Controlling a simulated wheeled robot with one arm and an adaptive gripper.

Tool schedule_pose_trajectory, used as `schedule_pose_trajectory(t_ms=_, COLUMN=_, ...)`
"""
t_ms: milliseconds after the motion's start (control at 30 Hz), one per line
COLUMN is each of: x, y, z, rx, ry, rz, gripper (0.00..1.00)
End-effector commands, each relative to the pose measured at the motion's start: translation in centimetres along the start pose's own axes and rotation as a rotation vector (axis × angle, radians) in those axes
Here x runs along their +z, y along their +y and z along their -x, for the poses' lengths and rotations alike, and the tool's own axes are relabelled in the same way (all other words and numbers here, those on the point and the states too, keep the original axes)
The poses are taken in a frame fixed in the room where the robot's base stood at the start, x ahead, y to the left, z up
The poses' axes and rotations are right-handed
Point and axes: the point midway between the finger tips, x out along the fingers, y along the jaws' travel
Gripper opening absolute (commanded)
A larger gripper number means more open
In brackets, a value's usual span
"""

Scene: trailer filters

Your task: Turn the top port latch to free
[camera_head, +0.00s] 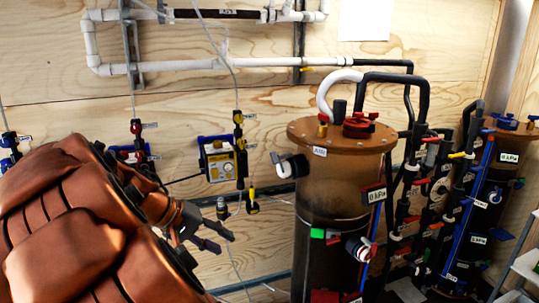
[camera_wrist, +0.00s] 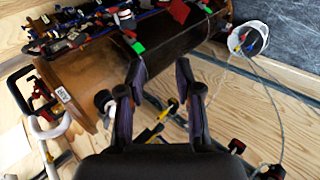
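A brown cylindrical tank (camera_head: 335,190) stands right of centre in the head view. A red port fitting (camera_head: 357,127) sits on its lid (camera_head: 310,130). A black-and-white side port (camera_head: 292,166) sticks out high on its left wall, and another port (camera_head: 361,249) sits lower at the front. I cannot tell which part is the top port latch or how it is turned. My gripper (camera_head: 220,240) is left of the tank, apart from it. In the wrist view my gripper (camera_wrist: 160,70) is open and empty, with the tank (camera_wrist: 160,45) beyond it and the side port (camera_wrist: 103,100) to its left.
A yellow-and-blue device (camera_head: 219,160) and several valves hang on the wooden wall behind my arm. White pipes (camera_head: 190,66) run along the wall above. Dark pipes and valves (camera_head: 410,190) crowd the tank's right side, with a second tank (camera_head: 495,190) beyond.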

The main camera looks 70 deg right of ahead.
Motion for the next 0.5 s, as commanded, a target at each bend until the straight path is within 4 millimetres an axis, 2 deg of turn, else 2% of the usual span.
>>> schedule_pose_trajectory(t_ms=33, x=-1.9, y=1.5, z=0.0, rx=0.055, ry=-0.001, rz=-0.045, gripper=0.34)
schedule_pose_trajectory(t_ms=200, x=-7.1, y=5.7, z=-0.4, rx=0.23, ry=0.013, rz=-0.18, gripper=0.34)
schedule_pose_trajectory(t_ms=500, x=-15.7, y=10.7, z=-1.7, rx=0.496, ry=0.085, rz=-0.359, gripper=0.34)
